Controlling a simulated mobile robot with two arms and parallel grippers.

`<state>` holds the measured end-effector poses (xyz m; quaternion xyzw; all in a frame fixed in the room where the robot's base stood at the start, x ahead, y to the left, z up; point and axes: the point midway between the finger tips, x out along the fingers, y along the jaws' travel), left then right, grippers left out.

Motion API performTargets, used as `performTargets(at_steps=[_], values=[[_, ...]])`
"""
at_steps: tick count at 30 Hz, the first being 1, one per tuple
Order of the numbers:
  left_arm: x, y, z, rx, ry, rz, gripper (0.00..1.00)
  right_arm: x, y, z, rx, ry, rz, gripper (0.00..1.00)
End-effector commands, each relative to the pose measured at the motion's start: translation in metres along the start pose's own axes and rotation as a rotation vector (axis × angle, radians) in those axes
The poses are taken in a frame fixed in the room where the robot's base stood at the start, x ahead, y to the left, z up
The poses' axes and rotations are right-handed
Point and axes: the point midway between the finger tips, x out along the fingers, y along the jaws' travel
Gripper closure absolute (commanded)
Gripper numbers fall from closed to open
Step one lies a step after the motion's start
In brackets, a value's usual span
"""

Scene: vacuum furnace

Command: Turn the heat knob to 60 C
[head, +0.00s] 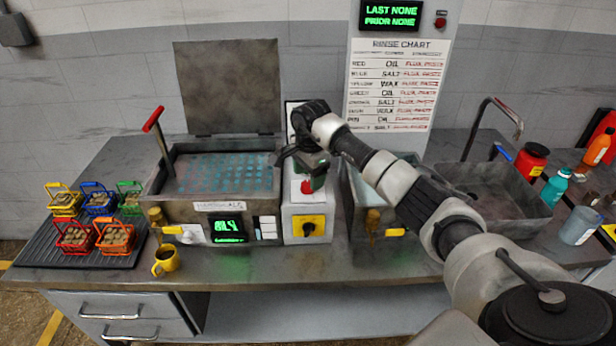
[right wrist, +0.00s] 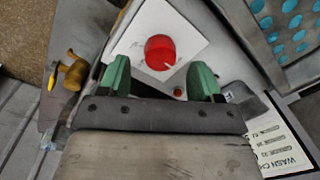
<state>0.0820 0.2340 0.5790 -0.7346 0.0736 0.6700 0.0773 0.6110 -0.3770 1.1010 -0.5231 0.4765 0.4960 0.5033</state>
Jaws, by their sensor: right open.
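A round red knob (right wrist: 160,50) with a white pointer line sits on a white plate with faint markings, too small to read. In the head view the red knob (head: 307,187) shows on the white control box (head: 291,212) between the two tanks. My right gripper (head: 311,172) is at the box's top, beside the knob. In the right wrist view its green fingers (right wrist: 160,78) are apart, with the knob showing between and just beyond their tips. I cannot tell whether they touch it. My left gripper is not in view.
A yellow-backed black switch (head: 306,228) is lower on the box. The left tank (head: 213,212) has a raised lid and green display. A rinse chart (head: 392,90) stands behind my right arm.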

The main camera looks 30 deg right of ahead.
Motion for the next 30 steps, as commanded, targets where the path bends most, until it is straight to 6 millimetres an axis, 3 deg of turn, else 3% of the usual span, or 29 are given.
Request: performTargets(at_steps=[7,16,26,30], values=[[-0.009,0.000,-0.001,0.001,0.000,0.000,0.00,0.025,0.000,0.001,0.001,-0.002,0.000,0.36],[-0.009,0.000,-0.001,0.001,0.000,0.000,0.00,0.028,0.000,0.001,0.000,-0.001,-0.002,0.36],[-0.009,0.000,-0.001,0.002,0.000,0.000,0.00,0.027,0.000,0.001,0.000,-0.002,-0.002,0.85],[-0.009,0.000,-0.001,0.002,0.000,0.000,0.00,0.027,0.000,0.000,0.004,-0.001,-0.002,0.85]])
